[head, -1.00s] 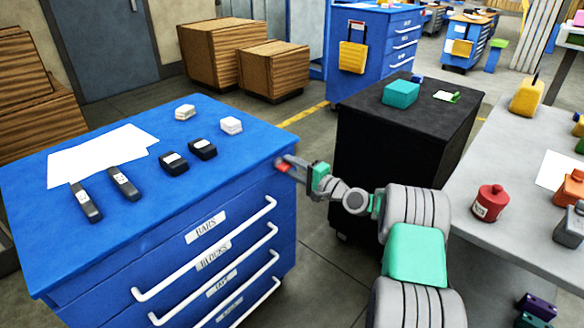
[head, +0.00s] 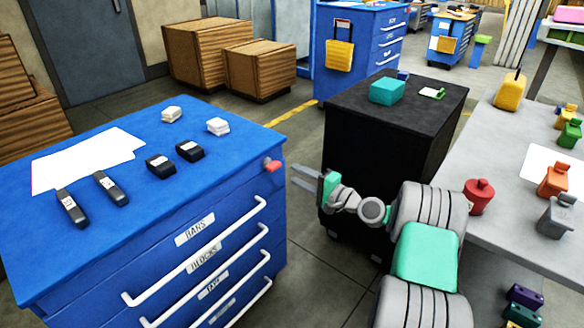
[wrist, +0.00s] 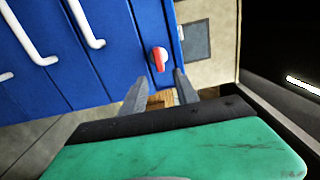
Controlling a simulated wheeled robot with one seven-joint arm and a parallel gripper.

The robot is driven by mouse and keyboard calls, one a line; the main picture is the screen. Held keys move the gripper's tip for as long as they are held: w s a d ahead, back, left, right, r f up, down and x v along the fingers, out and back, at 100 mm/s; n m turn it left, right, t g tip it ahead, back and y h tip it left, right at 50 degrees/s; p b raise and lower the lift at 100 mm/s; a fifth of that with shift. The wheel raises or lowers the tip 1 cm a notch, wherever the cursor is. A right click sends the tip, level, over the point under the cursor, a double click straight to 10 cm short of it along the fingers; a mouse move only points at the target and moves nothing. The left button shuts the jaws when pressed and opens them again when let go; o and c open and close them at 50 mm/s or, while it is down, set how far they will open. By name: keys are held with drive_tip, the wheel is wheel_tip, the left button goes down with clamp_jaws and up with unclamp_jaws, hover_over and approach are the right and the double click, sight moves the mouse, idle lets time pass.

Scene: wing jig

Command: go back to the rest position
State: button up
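My gripper (head: 308,180) is open and empty in the head view. It hangs in the gap between the blue drawer cabinet (head: 235,206) and the black cabinet (head: 345,118). A red knob (head: 273,165) sits at the blue cabinet's upper right corner, a little left of my fingertips and apart from them. In the wrist view the two fingers (wrist: 158,92) stand apart with nothing between them, and the red and white knob (wrist: 158,58) shows just beyond them.
The blue top holds black bars (head: 110,188), black blocks (head: 160,166), white blocks (head: 217,126) and white paper (head: 85,160). A teal box (head: 387,91) sits on the black cabinet.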

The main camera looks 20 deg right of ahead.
drive_tip(key=s+a+r+n+g+h+p, duration=0.3)
drive_tip(key=s+a+r+n+g+p, duration=0.35)
drive_tip(key=a+r+p, duration=0.35)
drive_tip(key=s+d+r+n+g+h+p, duration=0.1)
drive_tip(key=s+r+h+p, duration=0.1)
drive_tip(key=s, duration=0.6)
drive_tip(key=s+d+r+n+g+h+p, duration=0.1)
drive_tip(key=s+r+n+g+h+p, duration=0.1)
drive_tip(key=s, duration=0.7)
drive_tip(key=s+d+r+n+g+h+p, duration=0.1)
drive_tip(key=s+r+g+h, duration=0.1)
drive_tip(key=s, duration=0.7)
drive_tip(key=shift+s+n+h+p, duration=0.25)
drive_tip(key=shift+n+h+p, duration=0.15)
drive_tip(key=shift+h, duration=0.4)
drive_tip(key=shift+d, duration=0.15)
